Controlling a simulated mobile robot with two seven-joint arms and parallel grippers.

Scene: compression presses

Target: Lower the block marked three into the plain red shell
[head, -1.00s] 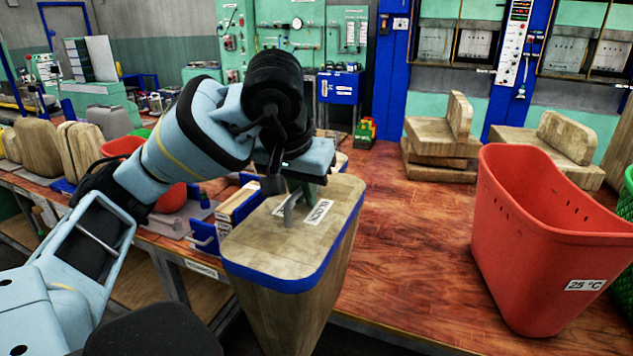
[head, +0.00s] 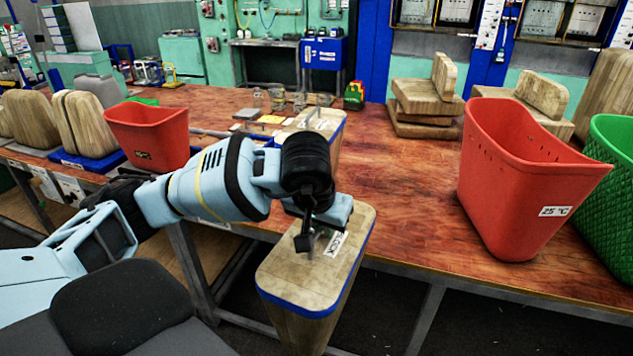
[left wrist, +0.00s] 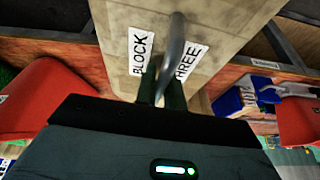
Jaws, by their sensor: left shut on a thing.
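The block marked three (head: 300,278) is a tall wooden block with a blue band around its top edge. Its label reads BLOCK THREE in the left wrist view (left wrist: 130,14). My left gripper (head: 310,238) is shut on the metal handle on its top. The block hangs upright in front of the table's front edge, its lower end out of frame. A red shell (head: 515,190) with a 25 °C label stands on the table to the right. Another red shell (head: 150,135) with a small dark mark stands at the left. My right gripper is not in view.
A green lattice-patterned shell (head: 612,190) stands beside the right red shell. A second handled block (head: 332,128) stands behind the held one. Wooden pieces (head: 425,95) are stacked at the back. The wooden tabletop (head: 400,190) between is mostly clear.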

